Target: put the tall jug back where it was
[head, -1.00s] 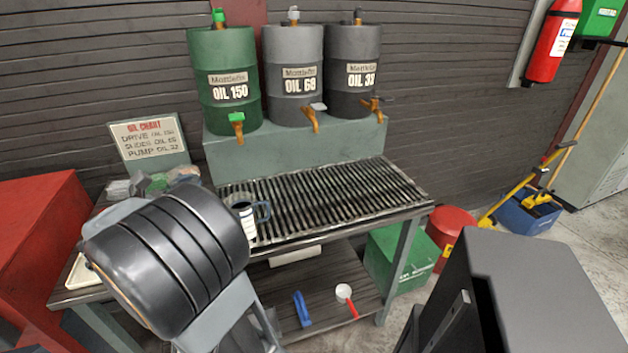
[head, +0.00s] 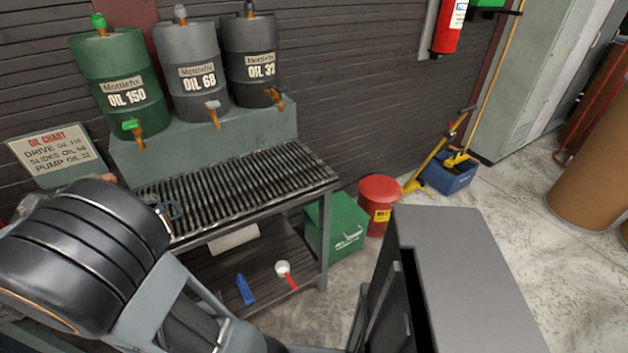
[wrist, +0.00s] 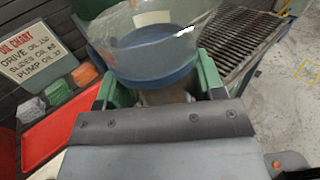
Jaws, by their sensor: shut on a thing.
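The tall jug (wrist: 160,45) is clear with a blue base, and it fills the top of the wrist view. My gripper (wrist: 156,78) has its green fingers on both sides of the jug near its base, shut on it. In the head view, only the jug's blue handle and part of its side (head: 172,210) show past my arm, in front of the left end of the slatted drip grille (head: 250,180). My arm hides the gripper and most of the jug there. I cannot tell from this how high the jug is above the bench.
Green (head: 120,80), grey (head: 190,70) and dark (head: 250,60) oil drums with taps stand behind the grille. An oil chart sign (head: 50,155) is at left. A blue item (head: 244,289) and a white scoop (head: 283,268) lie on the lower shelf. Most of the grille is clear.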

